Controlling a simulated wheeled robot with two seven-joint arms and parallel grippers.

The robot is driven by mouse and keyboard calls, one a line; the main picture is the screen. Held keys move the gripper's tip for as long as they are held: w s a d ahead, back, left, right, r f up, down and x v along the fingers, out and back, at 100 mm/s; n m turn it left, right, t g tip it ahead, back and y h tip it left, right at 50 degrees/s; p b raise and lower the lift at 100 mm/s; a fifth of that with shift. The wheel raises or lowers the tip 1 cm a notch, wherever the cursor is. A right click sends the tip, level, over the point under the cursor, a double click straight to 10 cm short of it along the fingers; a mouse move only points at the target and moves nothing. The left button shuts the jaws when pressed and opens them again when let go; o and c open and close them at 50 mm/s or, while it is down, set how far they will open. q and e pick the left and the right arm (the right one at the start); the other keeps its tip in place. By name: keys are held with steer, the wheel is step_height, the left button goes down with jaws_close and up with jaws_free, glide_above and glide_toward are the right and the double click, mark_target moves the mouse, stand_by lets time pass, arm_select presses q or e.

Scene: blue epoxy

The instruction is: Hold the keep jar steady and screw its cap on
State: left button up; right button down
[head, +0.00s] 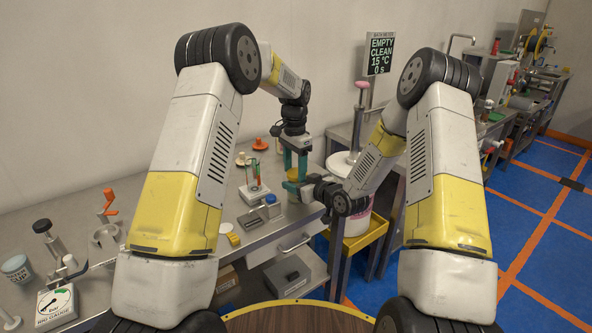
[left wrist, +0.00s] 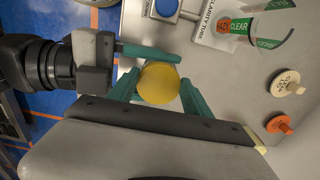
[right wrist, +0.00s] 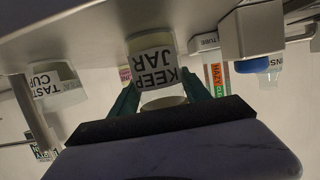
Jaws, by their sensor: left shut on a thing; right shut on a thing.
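The keep jar (right wrist: 152,66), with a black-on-white label, shows in the right wrist view between the teal fingers of my right gripper (right wrist: 160,96), which is shut on it. That view is upside down, with the bench at the top. The yellow round cap (left wrist: 158,83) is seen from above in the left wrist view, between the fingers of my left gripper (left wrist: 159,80), which is shut on it. In the head view my left gripper (head: 296,160) points down above my right gripper (head: 294,187), which comes in from the side. How far the cap is seated is hidden.
An orange knobbed piece (left wrist: 280,124) and a cream one (left wrist: 288,82) lie on the bench nearby. A clarity tube stand (head: 254,190) stands left of the grippers. A white bucket with a pink-handled plunger (head: 361,88) is at right.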

arm_select(q)
steer(key=m, duration=0.7)
steer(key=shift+w+a+m, duration=0.1)
steer(key=shift+w+m, duration=0.2)
steer(key=shift+m, duration=0.1)
steer(key=m, duration=0.7)
steer(key=shift+w, duration=0.3)
steer(key=m, duration=0.7)
steer(key=shift+w+d, duration=0.15)
steer(key=shift+d, duration=0.2)
steer(key=m, duration=0.6)
steer(key=shift+d+m, duration=0.25)
steer(key=shift+m, duration=0.15)
steer(key=o, duration=1.5)
step_height(320, 180, up, 12)
